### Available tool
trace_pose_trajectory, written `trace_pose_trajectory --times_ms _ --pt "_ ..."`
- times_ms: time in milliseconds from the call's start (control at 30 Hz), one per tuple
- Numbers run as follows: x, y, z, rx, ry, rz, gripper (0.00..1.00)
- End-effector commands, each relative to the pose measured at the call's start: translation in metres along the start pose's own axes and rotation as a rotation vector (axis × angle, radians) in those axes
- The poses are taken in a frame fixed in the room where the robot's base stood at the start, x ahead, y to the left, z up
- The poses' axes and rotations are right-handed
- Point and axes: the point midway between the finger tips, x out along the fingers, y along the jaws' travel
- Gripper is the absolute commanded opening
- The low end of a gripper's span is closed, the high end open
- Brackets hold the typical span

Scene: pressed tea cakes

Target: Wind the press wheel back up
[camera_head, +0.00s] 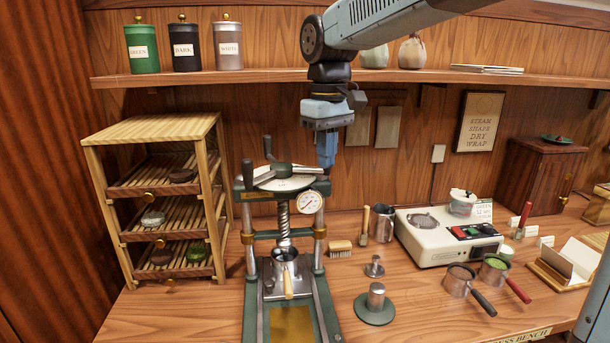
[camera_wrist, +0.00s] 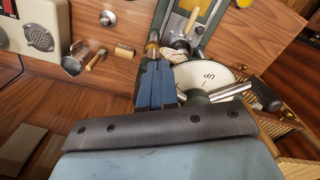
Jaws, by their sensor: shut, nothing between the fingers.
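The tea press (camera_head: 249,230) stands on the bench with a green frame, a threaded screw (camera_head: 283,219) and a round gauge (camera_head: 310,202). Its press wheel (camera_head: 279,178) is a pale disc with dark upright handles, and it also shows in the wrist view (camera_wrist: 214,78), where "UP" is readable. My gripper (camera_head: 327,163) is shut and empty, pointing down just above the wheel's right side. In the wrist view my gripper's fingers (camera_wrist: 155,85) are together beside the disc. I cannot tell whether they touch a handle. A metal cup with a wooden handle (camera_head: 286,270) sits under the screw.
A wooden drying rack (camera_head: 160,128) with tea cakes stands left of the press. A steamer unit (camera_head: 425,238) is on the right, with small pans (camera_head: 459,279) in front. A shelf (camera_head: 270,77) runs behind.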

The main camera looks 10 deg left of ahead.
Motion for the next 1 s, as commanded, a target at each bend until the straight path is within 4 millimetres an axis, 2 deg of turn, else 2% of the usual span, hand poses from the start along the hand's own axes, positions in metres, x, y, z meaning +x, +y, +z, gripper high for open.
trace_pose_trajectory --times_ms 367,1000 --pt "-0.004 -0.006 0.006 0.000 0.001 0.000 0.00" --pt "-0.056 -0.006 0.006 0.000 0.001 0.000 0.00"
